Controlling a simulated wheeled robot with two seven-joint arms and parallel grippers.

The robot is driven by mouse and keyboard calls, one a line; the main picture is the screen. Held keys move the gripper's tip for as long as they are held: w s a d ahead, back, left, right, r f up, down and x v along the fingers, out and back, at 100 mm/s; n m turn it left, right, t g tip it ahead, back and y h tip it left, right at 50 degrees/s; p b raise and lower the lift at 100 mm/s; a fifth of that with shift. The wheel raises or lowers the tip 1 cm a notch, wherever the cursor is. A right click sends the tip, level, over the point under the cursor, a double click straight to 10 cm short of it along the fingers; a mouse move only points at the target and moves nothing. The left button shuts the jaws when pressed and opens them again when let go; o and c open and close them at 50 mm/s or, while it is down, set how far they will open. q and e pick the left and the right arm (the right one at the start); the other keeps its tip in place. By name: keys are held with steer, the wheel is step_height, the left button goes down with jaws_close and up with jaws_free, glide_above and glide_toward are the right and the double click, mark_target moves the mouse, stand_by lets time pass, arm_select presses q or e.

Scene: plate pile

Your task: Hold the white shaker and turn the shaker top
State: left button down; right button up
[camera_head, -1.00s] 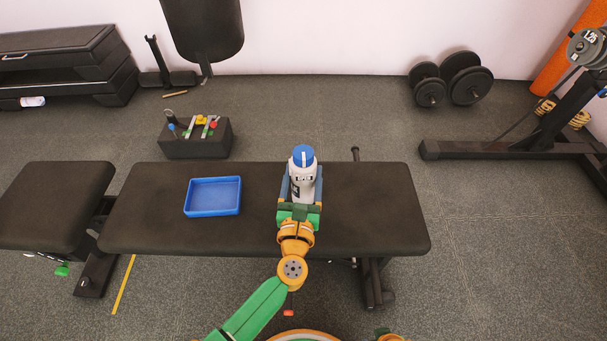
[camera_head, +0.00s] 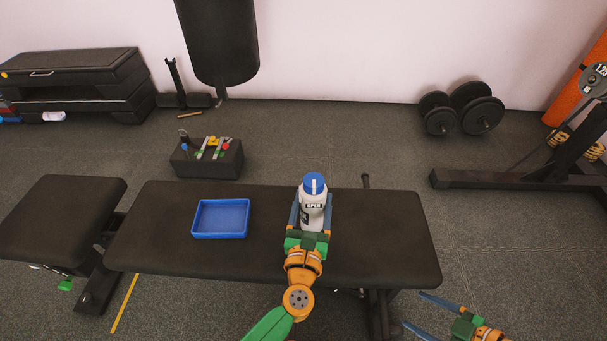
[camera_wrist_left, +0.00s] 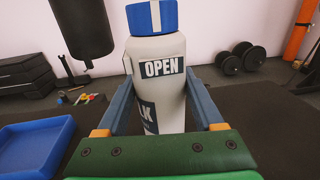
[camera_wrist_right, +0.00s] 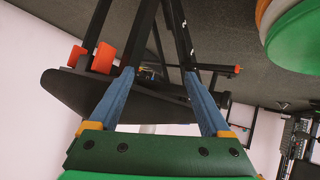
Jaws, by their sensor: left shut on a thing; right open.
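The white shaker (camera_head: 314,208) stands upright on the black bench, with a blue top (camera_head: 314,184) that has a white stripe. Its label reads "OPEN" in the left wrist view (camera_wrist_left: 160,85). My left gripper (camera_head: 312,212) is shut on the shaker's body, one finger on each side, below the top. My right gripper (camera_head: 432,316) is open and empty, low at the front right, off the bench's front edge. In the right wrist view, its fingers (camera_wrist_right: 160,95) are spread apart with the bench's underside and legs beyond them.
A blue tray (camera_head: 221,235) lies empty on the bench (camera_head: 385,240), left of the shaker. A dark box with small tools (camera_head: 207,160) stands on the floor behind. Dumbbells (camera_head: 460,108) are at the back right. The bench top right of the shaker is clear.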

mark_target(306, 177)
steer(key=s+a+r+n+g+y, duration=0.1)
steer(key=s+r+n+g+y, duration=0.2)
steer(key=s+r+n+g, duration=0.35)
steer(key=w+a+r+m+t, duration=0.1)
steer(key=w+a+r+t, duration=0.1)
steer(key=w+a, duration=0.2)
steer(key=w+a+r+m+t+y, duration=0.1)
steer(key=w+a+r+t, duration=0.1)
steer(key=w+a, duration=0.1)
steer(key=w+a+r+m+t+y, duration=0.1)
steer(key=w+a+r+m+t, duration=0.1)
steer(key=w+a+r, duration=0.1)
steer(key=shift+w+a+t, duration=0.35)
steer(key=shift+w+a, duration=0.45)
steer(key=shift+w, duration=0.2)
steer(key=w+a+r+m+t+y, duration=0.1)
steer(key=w+a+r+m+t, duration=0.35)
steer(key=w+a+r, duration=0.4)
steer(key=x, duration=0.9)
steer(key=shift+a+r, duration=0.2)
steer(key=shift+r, duration=0.2)
steer(key=shift+g, duration=0.25)
jaws_close()
